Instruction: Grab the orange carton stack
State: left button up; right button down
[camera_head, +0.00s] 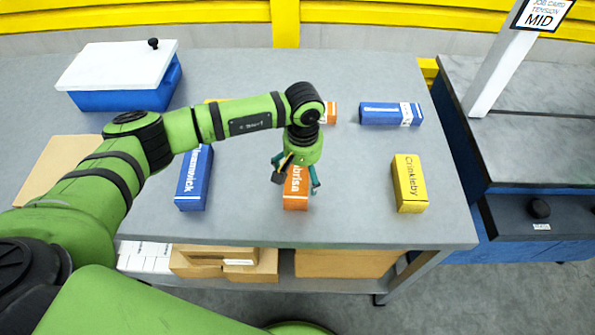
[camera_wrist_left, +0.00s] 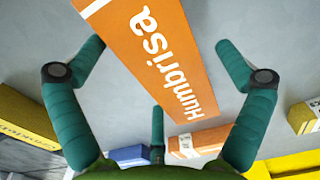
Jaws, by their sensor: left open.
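An orange carton stack (camera_head: 296,200) with white "Humbrisa" lettering lies near the front middle of the grey table. My left gripper (camera_head: 296,174) is above it, open, with teal fingers on either side; it hides part of the stack. In the left wrist view the orange stack (camera_wrist_left: 158,62) runs between the spread fingers (camera_wrist_left: 160,50), and gaps show on both sides. A second orange carton stack (camera_head: 331,113) lies farther back, partly hidden by my left arm; it also shows in the wrist view (camera_wrist_left: 200,143). My right gripper is not in view.
Blue stacks lie to the left (camera_head: 194,180) and back right (camera_head: 390,114). A yellow stack (camera_head: 409,183) lies to the right; another yellow one is mostly behind my arm. A blue box with a white lid (camera_head: 118,66) stands back left. Bare table (camera_head: 350,200) separates the stacks.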

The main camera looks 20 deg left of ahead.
pick_arm(q)
jog(key=c, duration=1.2)
jog(key=shift+c, duration=0.6)
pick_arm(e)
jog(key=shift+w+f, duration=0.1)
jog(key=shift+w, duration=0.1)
